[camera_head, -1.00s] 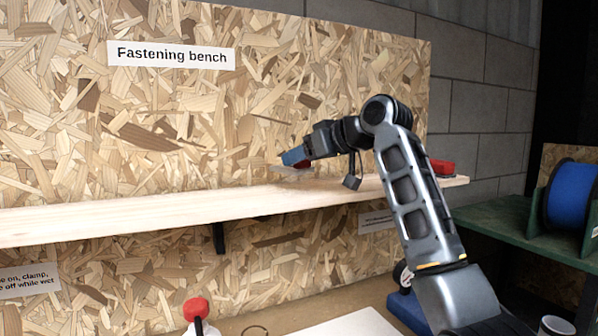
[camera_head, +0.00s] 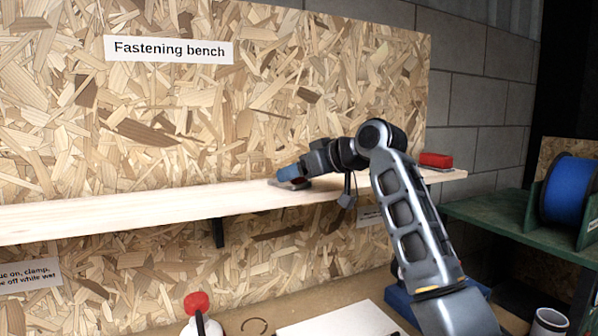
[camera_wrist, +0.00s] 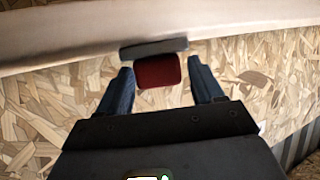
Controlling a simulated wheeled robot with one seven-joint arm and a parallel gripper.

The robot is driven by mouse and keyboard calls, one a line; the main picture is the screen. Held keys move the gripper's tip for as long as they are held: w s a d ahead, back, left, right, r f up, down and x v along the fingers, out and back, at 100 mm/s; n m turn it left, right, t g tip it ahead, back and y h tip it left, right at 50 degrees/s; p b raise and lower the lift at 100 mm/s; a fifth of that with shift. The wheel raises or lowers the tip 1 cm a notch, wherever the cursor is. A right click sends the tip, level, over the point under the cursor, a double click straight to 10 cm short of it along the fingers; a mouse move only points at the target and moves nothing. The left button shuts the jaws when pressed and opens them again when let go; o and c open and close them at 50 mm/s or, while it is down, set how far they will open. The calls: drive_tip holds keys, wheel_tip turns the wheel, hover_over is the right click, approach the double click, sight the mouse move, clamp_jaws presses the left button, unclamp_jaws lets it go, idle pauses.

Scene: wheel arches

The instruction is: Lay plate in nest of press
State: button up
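My gripper (camera_head: 284,178) is low over the wooden shelf, left of the shelf's right end. In the wrist view its two blue fingers (camera_wrist: 160,82) are open, one on each side of a red block (camera_wrist: 158,71). Gaps show between the block and both fingers. A flat grey piece (camera_wrist: 153,48), perhaps the plate, lies against the block on the shelf side. In the head view the grey piece is mostly hidden by the fingers. I cannot make out the press or its nest for certain; a blue base (camera_head: 398,300) is partly hidden behind my arm.
The shelf (camera_head: 120,213) runs along a chipboard wall, with another red block (camera_head: 436,160) at its right end. Below are a red-capped bottle (camera_head: 197,304), a white sheet (camera_head: 340,322) and a dark ring. A blue spool (camera_head: 570,192) stands on a green table at right.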

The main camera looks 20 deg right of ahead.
drive_tip(key=shift+o, duration=0.6)
drive_tip(key=shift+r, duration=0.1)
